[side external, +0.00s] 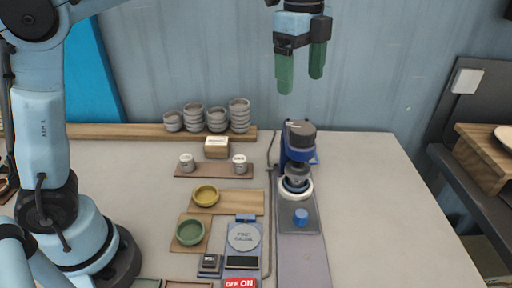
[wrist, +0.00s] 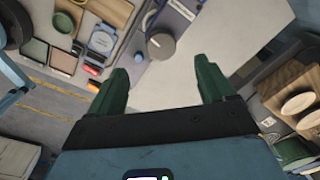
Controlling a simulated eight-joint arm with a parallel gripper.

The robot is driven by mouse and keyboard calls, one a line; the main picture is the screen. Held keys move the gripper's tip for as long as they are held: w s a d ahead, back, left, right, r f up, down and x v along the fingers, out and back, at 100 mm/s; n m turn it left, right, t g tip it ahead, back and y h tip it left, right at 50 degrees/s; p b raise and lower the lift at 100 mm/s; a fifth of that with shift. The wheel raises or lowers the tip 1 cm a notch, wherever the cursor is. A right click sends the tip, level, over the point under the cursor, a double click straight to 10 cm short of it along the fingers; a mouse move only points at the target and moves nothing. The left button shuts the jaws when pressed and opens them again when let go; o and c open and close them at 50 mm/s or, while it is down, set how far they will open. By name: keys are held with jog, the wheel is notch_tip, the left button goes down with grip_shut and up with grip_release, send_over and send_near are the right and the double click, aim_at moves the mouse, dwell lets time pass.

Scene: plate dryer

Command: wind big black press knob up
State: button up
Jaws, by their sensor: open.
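The press (side external: 297,160) is a blue and grey stand on the right part of the table. Its big black knob (side external: 301,134) is a dark round disc on top, with a small light mark on it. The knob also shows in the wrist view (wrist: 161,46), beyond and between my fingertips. My gripper (side external: 300,82) has two green fingers pointing down. It is open and empty, high above the press and apart from the knob. In the wrist view the gripper (wrist: 160,70) shows its fingers wide apart. Under the press head is a grey part over a white ring (side external: 296,193).
A blue knob (side external: 301,217) sits on the press base. To the left are a round scale (side external: 244,237), a yellow bowl (side external: 206,195), a green bowl (side external: 190,232) and small cups. Stacked grey bowls (side external: 239,116) stand at the back. The table right of the press is clear.

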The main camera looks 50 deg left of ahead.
aim_at(303, 128)
jog(key=shift+w+d+f+m+g, duration=0.1)
jog(key=shift+d+f+m, duration=0.2)
jog(key=shift+f, duration=1.7)
jog(key=shift+w+d+f+m+g, duration=0.15)
jog(key=shift+f+m, duration=0.2)
jog(key=shift+f, duration=1.6)
jog(key=shift+w+d+f+m+g, duration=0.1)
jog(key=shift+d+f+m, duration=0.2)
jog(key=shift+f, duration=1.7)
jog(key=shift+a, duration=0.1)
jog(key=c, duration=1)
jog(key=shift+c, duration=0.2)
